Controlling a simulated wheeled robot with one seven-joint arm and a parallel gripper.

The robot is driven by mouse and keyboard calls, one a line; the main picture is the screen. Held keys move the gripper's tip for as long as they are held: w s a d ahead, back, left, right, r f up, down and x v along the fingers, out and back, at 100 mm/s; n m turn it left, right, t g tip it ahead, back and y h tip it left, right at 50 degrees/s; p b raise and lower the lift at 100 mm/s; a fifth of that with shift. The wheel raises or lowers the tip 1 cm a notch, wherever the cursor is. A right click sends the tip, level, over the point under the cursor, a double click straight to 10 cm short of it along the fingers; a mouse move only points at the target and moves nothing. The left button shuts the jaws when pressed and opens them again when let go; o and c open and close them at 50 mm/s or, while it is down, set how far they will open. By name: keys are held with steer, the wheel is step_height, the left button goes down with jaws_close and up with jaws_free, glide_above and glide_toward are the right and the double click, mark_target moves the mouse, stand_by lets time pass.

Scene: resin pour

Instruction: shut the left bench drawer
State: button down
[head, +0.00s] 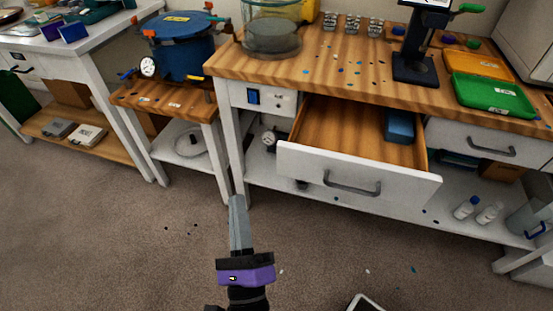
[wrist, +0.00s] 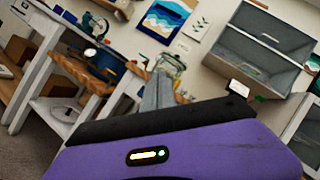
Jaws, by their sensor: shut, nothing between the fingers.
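The left bench drawer (head: 358,175) is pulled well out from under the wooden bench top in the head view. It has a white front with a grey bar handle (head: 352,186) and a wooden inside. A blue box (head: 399,126) lies inside it at the right. My gripper (head: 237,199) is shut and empty, in front and to the left of the drawer front, apart from it in the picture. In the wrist view my gripper (wrist: 161,75) points up toward the bench and wall; the drawer cannot be made out there.
The right bench drawer (head: 485,145) looks shut. A low wooden stand (head: 165,97) with a blue pressure pot (head: 183,48) stands left of the bench. A tablet-like thing (head: 366,303) lies at the bottom edge. Carpet (head: 130,245) in front is mostly clear.

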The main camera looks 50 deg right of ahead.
mark_target(301, 112)
steer(key=s+d+f+m+g+h+p, duration=0.1)
steer(key=d+f+m+g, duration=0.1)
steer(key=f+m+g, duration=0.45)
steer(key=d+f+m+g+h+p, duration=0.1)
steer(key=m+g, duration=0.3)
steer(key=m, duration=0.5)
steer(key=p+x, duration=0.1)
steer(key=x, duration=1.3)
steer(key=shift+f+p, duration=0.1)
steer(key=shift+p, duration=0.3)
steer(key=shift+d, duration=0.1)
steer(key=b+x, duration=0.5)
steer(key=x, duration=1.8)
steer(key=shift+w+d, duration=0.2)
steer(key=shift+w, duration=0.1)
steer(key=shift+w+d+r+t+b, duration=0.15)
steer(key=shift+d+r+t+b, duration=0.15)
steer(key=shift+d, duration=0.25)
